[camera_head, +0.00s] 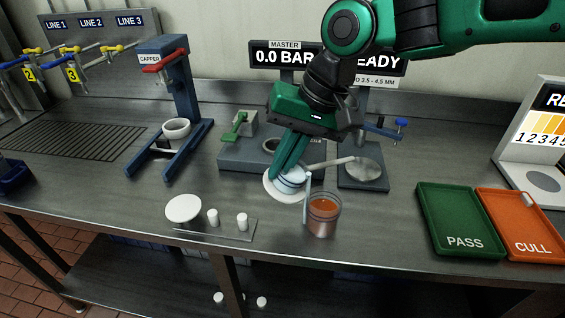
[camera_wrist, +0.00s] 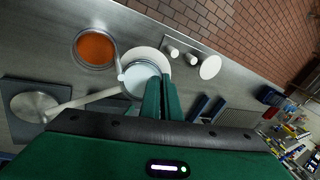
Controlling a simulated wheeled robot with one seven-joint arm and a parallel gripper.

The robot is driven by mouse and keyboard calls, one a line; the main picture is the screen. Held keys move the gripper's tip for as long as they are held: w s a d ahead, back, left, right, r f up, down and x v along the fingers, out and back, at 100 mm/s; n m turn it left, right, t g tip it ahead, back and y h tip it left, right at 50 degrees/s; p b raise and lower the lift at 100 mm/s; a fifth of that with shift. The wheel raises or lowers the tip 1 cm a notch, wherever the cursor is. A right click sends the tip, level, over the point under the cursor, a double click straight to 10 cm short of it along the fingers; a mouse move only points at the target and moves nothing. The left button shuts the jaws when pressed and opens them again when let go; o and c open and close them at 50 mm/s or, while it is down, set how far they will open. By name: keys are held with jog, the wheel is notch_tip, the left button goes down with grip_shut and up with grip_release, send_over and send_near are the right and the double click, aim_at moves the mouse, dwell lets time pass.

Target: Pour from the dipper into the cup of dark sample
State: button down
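A clear cup of orange-brown liquid (camera_head: 322,216) stands upright near the front of the bench; it also shows in the wrist view (camera_wrist: 95,47). A thin pale blue upright strip (camera_head: 308,198) is beside its left side. My gripper (camera_head: 284,168) points down just behind and left of that cup. Its green fingers (camera_wrist: 161,84) are close together at the rim of a small pale blue vessel (camera_wrist: 137,80), which looks like the dipper. The fingers appear shut on its edge. The vessel is over a white saucer (camera_wrist: 150,55); contact between them is unclear. The fingers hide part of the vessel.
Green PASS (camera_head: 461,240) and orange CULL (camera_head: 520,240) trays are at right. A white disc (camera_head: 183,208) and two small white pieces are at front left.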

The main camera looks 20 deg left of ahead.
jog(key=shift+w+d+r+g+y, duration=0.1)
jog(key=shift+d+r+g+y, duration=0.1)
jog(key=shift+d+y, duration=0.35)
jog(key=shift+w+d+r+g+y, duration=0.1)
jog(key=shift+w+d+r+y, duration=0.1)
jog(key=shift+d+y, duration=0.3)
jog(key=shift+w+d+r+g+y, duration=0.1)
jog(key=shift+d+r+y, duration=0.2)
jog(key=shift+d, duration=0.4)
dwell(5.6)
jog(key=shift+s, duration=0.1)
